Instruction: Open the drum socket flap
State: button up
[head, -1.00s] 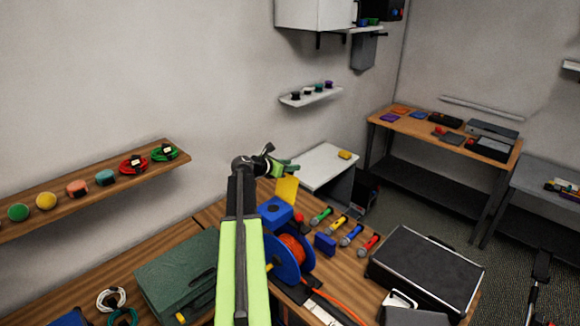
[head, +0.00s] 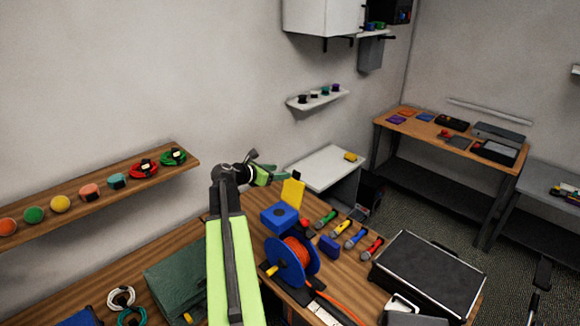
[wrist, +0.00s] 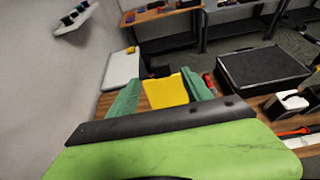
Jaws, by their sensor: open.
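The cable drum (head: 291,262) has blue flanges and orange cable and stands on the wooden bench. The blue socket box (head: 272,216) is above it. Its yellow flap (head: 292,191) stands up, roughly upright, leaving the dark round socket on top of the box uncovered. My gripper (head: 272,173) is open, just left of and slightly above the flap in the head view. In the wrist view the flap (wrist: 167,90) shows between the green fingers, which hold nothing. I cannot tell whether a finger touches it.
Several coloured connectors (head: 341,229) lie right of the drum, with a black case (head: 428,272) farther right. A green case (head: 176,278) is left of my arm. The air above the bench is free.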

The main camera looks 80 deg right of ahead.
jog(key=p+v, duration=0.1)
jog(key=v, duration=0.5)
jog(key=shift+a+p, duration=0.25)
jog(key=shift+p, duration=0.1)
jog(key=shift+w+r, duration=0.1)
jog(key=shift+r, duration=0.05)
